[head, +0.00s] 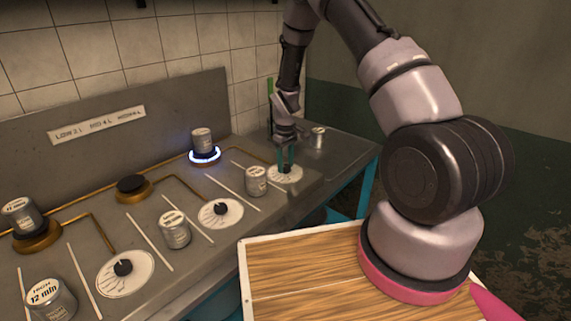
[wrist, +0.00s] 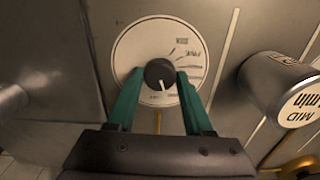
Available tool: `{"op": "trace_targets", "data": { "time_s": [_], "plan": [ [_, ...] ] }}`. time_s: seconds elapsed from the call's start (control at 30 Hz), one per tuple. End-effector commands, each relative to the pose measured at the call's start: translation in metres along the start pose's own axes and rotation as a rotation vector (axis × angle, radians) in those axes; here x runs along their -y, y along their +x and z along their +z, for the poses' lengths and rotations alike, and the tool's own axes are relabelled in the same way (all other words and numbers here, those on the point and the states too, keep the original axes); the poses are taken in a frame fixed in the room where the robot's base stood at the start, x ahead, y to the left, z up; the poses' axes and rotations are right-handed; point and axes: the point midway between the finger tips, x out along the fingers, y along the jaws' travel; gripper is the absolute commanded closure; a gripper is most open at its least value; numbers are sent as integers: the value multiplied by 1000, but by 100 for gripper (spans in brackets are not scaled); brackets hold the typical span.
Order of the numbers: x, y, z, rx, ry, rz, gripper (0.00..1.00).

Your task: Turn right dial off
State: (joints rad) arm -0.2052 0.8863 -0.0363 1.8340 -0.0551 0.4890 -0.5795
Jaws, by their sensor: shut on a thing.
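The right dial is a dark round knob (wrist: 159,73) with a white pointer mark, on a white plate (head: 285,175) with printed markings at the right of the stove. In the wrist view the white mark on the knob points toward my gripper's palm. My gripper (wrist: 160,84) has its green fingers on either side of the knob and is shut on it. In the head view my gripper (head: 286,163) reaches down onto this plate, and the fingers hide the knob. The rear right burner (head: 204,157) glows blue under a metal can (head: 202,139).
A can (head: 256,181) stands left of the right dial, and another (head: 318,138) stands behind it to the right. The middle dial (head: 221,212) and left dial (head: 124,268) lie further left, with labelled cans between. My wooden base top is in front.

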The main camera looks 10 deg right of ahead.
Motion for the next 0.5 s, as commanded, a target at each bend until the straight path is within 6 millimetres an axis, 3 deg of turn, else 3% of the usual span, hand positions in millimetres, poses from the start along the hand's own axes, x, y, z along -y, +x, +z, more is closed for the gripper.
{"op": "trace_targets", "data": {
  "time_s": [0.23, 0.5],
  "plan": [
    [0, 0, 0, 0, 286, 1, 100],
    [0, 0, 0, 0, 358, 0, 100]
  ]
}}
